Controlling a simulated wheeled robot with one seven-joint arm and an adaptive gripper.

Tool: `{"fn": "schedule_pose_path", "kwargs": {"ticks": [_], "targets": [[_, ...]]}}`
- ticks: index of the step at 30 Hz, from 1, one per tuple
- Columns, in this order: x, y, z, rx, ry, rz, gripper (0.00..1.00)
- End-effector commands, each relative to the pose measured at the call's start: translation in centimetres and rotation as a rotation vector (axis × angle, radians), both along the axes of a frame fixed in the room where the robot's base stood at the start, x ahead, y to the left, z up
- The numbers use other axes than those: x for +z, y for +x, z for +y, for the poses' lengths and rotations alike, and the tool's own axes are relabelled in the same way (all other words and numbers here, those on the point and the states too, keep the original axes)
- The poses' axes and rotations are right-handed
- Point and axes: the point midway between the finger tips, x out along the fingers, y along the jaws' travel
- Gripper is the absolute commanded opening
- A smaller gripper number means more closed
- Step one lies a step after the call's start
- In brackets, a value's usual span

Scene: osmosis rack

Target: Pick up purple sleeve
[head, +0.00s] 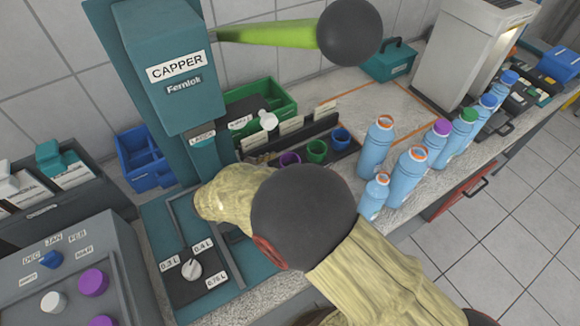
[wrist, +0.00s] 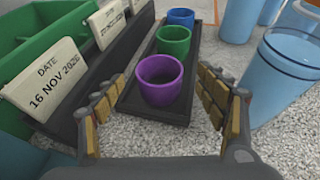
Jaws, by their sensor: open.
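The purple sleeve (wrist: 160,80) is a short open ring at the near end of a dark tray (wrist: 140,109), in front of a green sleeve (wrist: 174,41) and a blue sleeve (wrist: 181,18). My gripper (wrist: 158,100) is open in the wrist view, its two padded fingers apart on either side of the purple sleeve's near end, with nothing held.
Several blue bottles (head: 377,147) stand right of the tray. A dark holder with date cards (wrist: 45,82) and a green bin (wrist: 30,35) border the left. The capper machine (head: 170,70) stands left. Speckled counter (wrist: 130,132) is bare in front of the tray.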

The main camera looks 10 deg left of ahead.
Motion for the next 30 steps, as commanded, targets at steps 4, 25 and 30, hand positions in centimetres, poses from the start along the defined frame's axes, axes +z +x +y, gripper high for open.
{"fn": "schedule_pose_path", "kwargs": {"ticks": [4, 25, 30], "targets": [[-0.63, 1.3, -0.88, -0.001, 0.001, -0.001, 0.72], [-0.54, 1.35, -0.92, 0.001, 0.001, -0.001, 0.45], [-0.54, 1.35, -0.92, 0.001, 0.001, -0.001, 0.43]]}}
